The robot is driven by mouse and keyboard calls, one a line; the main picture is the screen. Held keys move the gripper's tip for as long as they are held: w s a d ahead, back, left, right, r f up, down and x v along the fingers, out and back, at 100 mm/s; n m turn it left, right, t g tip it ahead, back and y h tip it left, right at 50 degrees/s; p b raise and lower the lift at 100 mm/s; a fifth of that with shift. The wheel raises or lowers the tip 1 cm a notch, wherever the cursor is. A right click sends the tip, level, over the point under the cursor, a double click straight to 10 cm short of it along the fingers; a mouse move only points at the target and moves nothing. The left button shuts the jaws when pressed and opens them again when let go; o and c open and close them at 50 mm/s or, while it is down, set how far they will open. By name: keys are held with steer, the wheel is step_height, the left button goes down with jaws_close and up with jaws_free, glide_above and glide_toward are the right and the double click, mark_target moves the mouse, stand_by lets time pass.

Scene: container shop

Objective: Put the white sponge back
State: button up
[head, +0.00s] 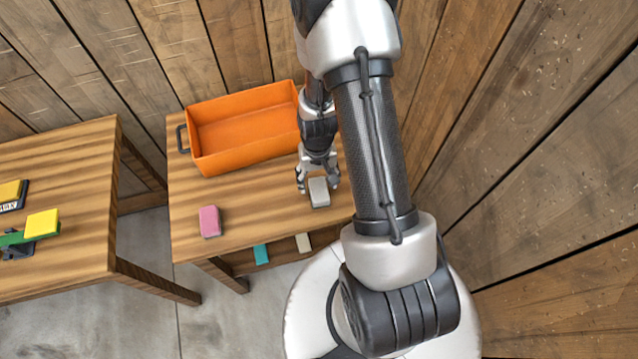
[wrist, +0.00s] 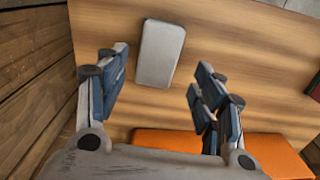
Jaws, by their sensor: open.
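A pale grey-white block (head: 319,192), which looks like the white sponge, lies on the wooden table near its right front. In the wrist view the block (wrist: 160,52) lies flat, its near end reaching between the fingertips. My gripper (head: 317,180) is open just above and behind it. In the wrist view the gripper (wrist: 162,62) has a finger on each side, with gaps to the block. I cannot tell whether the fingertips are down at its height. Another small off-white block (head: 303,243) is on a lower shelf beneath the tabletop.
An orange bin (head: 245,130) stands at the back of the table; it looks empty. A pink sponge (head: 210,221) lies front left, a teal one (head: 260,254) on the lower shelf. A second table (head: 70,215) at left holds yellow items. Wooden walls stand close.

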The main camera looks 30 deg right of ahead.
step_height(320, 180, up, 12)
steer(key=p, duration=0.3)
step_height(320, 180, up, 16)
steer(key=r+n+t, duration=0.1)
steer(key=n+t, duration=0.1)
glide_above(317, 189)
steer(key=s+a, duration=0.2)
steer(key=a, duration=0.3)
steer(key=s+a+r+n+t, duration=0.2)
steer(key=s+a+r, duration=0.3)
steer(key=s+r, duration=0.5)
steer(key=shift+s+a+r+t, duration=0.2)
steer(key=shift+s+r+t, duration=0.1)
steer(key=shift+s, duration=0.8)
steer(key=shift+f+b, duration=0.4)
steer(key=shift+f, duration=0.05)
